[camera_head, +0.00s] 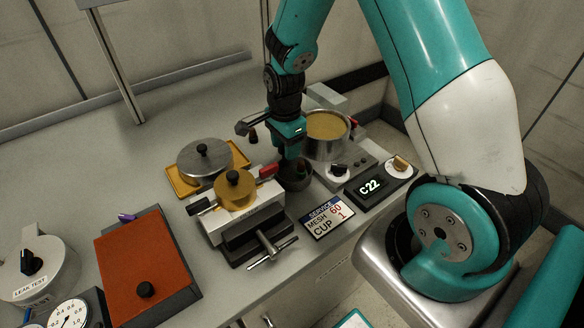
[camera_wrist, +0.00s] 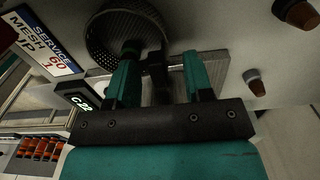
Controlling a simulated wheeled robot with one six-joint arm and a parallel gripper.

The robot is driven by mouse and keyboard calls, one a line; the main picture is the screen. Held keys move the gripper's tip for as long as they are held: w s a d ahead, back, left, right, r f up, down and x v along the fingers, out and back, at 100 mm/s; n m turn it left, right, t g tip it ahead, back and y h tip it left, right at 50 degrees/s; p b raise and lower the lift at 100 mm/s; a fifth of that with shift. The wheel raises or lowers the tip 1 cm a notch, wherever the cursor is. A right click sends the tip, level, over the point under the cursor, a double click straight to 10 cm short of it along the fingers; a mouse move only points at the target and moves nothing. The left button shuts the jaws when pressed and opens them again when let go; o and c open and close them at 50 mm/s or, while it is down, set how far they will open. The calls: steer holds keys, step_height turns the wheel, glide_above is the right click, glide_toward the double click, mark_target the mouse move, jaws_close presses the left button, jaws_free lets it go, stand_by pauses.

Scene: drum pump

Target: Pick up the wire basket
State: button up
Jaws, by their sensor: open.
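The wire basket (camera_wrist: 105,28) is a round, dark mesh cup at the top of the wrist view. A dark stub or handle (camera_wrist: 157,66) extends from it toward my gripper. My gripper (camera_wrist: 162,75) is open, and the stub shows between its two green fingers. I cannot tell whether either finger touches it. In the head view my gripper (camera_head: 291,154) points down just above the basket (camera_head: 296,182), which is small, dark and partly hidden behind the fingers.
A steel pot (camera_head: 326,139) of tan material stands close right of my gripper. A clamp fixture with a brass cup (camera_head: 235,190) is close left. A service sign (camera_head: 328,221) and a C22 display (camera_head: 369,187) lie in front. A red-topped box (camera_head: 148,260) stands further left.

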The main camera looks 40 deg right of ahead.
steer(key=shift+f, duration=0.2)
jaws_close()
steer(key=shift+r, duration=0.1)
step_height(320, 180, up, 23)
steer(key=p, duration=0.2)
stand_by(0.6)
